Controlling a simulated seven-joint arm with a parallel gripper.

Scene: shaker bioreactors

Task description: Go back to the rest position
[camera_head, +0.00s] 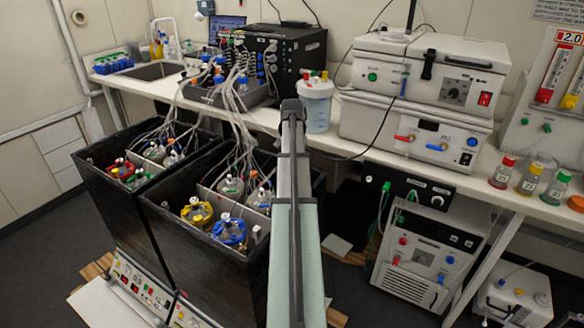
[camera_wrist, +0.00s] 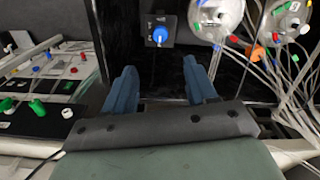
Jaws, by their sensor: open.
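My gripper (camera_wrist: 160,72) shows in the wrist view with its two blue fingers apart and nothing between them. The fingers point at the dark inside wall of a black shaker box (camera_wrist: 180,75). A small black unit with a blue knob (camera_wrist: 160,36) is just beyond the fingertips, apart from them as far as I can tell. In the head view my arm reaches up from the bottom centre, right of the black shaker boxes (camera_head: 215,265). In that view I cannot make out the fingers.
Vessels with yellow (camera_head: 197,212) and blue (camera_head: 229,230) tops stand in the near box, with tubing running to a black controller (camera_head: 280,58). A white bench (camera_head: 390,150) carries a lidded jar (camera_head: 316,103), stacked instruments (camera_head: 425,75) and small bottles (camera_head: 502,171). A control panel (camera_wrist: 50,85) lies left in the wrist view.

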